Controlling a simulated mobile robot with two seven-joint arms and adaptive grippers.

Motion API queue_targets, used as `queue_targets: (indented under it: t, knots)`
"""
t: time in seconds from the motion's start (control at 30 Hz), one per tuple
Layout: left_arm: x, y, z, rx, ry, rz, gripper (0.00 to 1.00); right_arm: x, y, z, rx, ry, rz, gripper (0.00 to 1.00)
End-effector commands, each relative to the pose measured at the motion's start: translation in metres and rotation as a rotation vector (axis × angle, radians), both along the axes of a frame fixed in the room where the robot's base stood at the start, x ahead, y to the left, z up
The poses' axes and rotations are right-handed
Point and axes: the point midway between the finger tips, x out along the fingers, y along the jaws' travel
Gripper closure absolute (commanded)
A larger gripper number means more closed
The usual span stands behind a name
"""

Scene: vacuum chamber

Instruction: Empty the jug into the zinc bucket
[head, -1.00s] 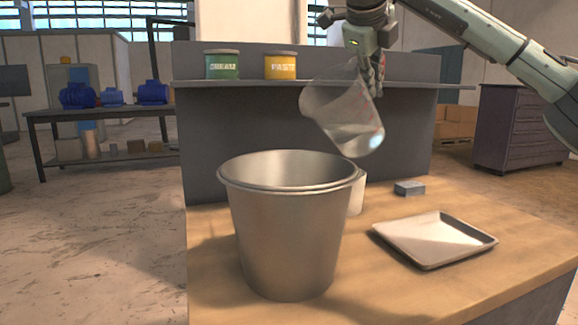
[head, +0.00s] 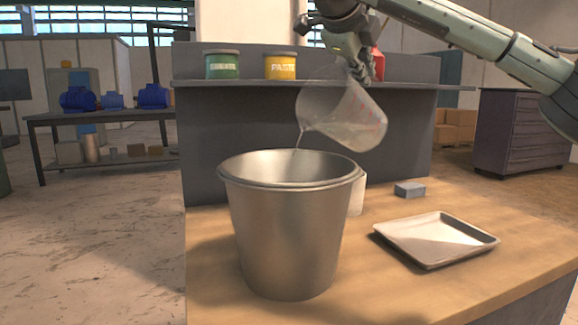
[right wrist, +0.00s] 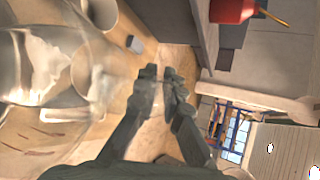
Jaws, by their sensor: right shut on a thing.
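The clear jug (head: 345,112) is tilted with its mouth to the left, above the right part of the zinc bucket. A thin stream of liquid runs from its lip down into the bucket. Some liquid still lies in the jug. The zinc bucket (head: 290,235) stands upright on the wooden bench; its inside floor is hidden. My right gripper (head: 369,72) is shut on the jug at its upper right side. In the right wrist view the gripper's fingers (right wrist: 165,80) are close together and the see-through jug (right wrist: 50,75) fills the left. My left gripper is not in view.
A pale tray (head: 437,240) and a small grey block (head: 410,190) lie on the bench (head: 400,285) to the right. A white container (head: 357,195) is partly hidden behind the bucket. Green (head: 222,65) and yellow (head: 281,66) cans stand on the shelf behind; a red one (head: 378,66) is partly covered.

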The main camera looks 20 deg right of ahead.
Motion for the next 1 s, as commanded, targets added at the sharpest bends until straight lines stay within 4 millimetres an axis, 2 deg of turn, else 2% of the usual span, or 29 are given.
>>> queue_targets:
  t: [0.57, 1.0]
  knots:
    - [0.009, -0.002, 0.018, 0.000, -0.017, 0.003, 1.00, -0.003, 0.009, 0.004, -0.083, -0.028, 0.000, 1.00]
    - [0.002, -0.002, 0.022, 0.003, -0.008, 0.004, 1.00, -0.004, 0.012, 0.006, -0.106, -0.035, 0.001, 1.00]
